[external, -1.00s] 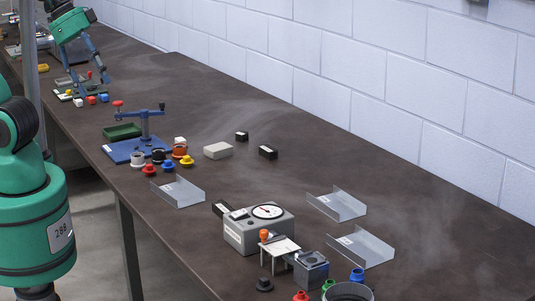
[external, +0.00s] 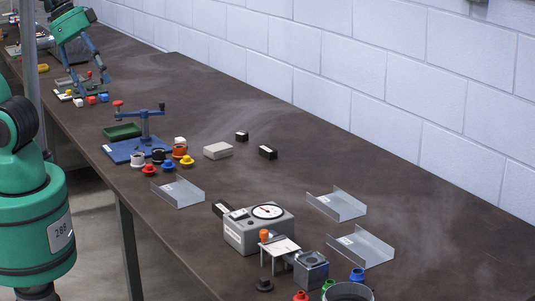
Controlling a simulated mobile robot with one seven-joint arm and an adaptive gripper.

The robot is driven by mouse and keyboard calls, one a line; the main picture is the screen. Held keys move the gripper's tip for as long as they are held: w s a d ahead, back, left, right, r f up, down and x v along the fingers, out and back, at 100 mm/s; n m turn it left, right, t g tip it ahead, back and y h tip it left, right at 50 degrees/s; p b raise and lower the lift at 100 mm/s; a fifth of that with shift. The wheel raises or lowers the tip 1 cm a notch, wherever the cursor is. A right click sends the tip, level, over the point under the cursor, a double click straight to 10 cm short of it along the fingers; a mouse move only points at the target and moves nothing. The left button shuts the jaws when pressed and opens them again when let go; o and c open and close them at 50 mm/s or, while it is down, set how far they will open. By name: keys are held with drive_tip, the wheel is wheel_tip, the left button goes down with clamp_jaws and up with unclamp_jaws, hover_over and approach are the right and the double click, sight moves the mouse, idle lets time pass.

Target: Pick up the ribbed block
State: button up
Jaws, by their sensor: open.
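No ribs can be made out at this size, so I cannot tell which block is the ribbed one. Small dark blocks with pale patches lie on the table: one (external: 241,136) at the back, another (external: 268,153) just right of it, and a third (external: 221,208) beside the gauge box. A flat pale grey block (external: 218,150) lies near the first two. My gripper (external: 92,80) is at the far upper left, its two blue-grey fingers spread and pointing down. It is open above small parts and well away from the dark blocks.
A blue fixture (external: 124,152) with a post stands among coloured caps. Bent metal channels (external: 178,193) lie left and right of the grey gauge box (external: 258,233). A white brick wall (external: 400,70) runs along the back. The table's right side is mostly clear.

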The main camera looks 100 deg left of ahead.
drive_tip(key=shift+o, duration=0.6)
drive_tip(key=shift+w, duration=0.15)
drive_tip(key=w+a+f+m+g, duration=0.2)
drive_tip(key=w+a+f, duration=0.3)
drive_tip(key=w, duration=0.3)
drive_tip(key=w+a+f+m+g, duration=0.1)
drive_tip(key=w+a+f+m, duration=0.2)
drive_tip(key=w+a+f, duration=0.4)
drive_tip(key=w+a+f+m+g, duration=0.1)
drive_tip(key=w+a+f, duration=0.3)
drive_tip(key=f, duration=0.5)
drive_tip(key=w+a+f+m+g, duration=0.1)
drive_tip(key=w+a+f+m, duration=0.2)
drive_tip(key=a+f, duration=0.5)
drive_tip(key=shift+w+a+f+g+b, duration=0.25)
drive_tip(key=shift+w+f+g+b, duration=0.1)
drive_tip(key=shift+w, duration=0.45)
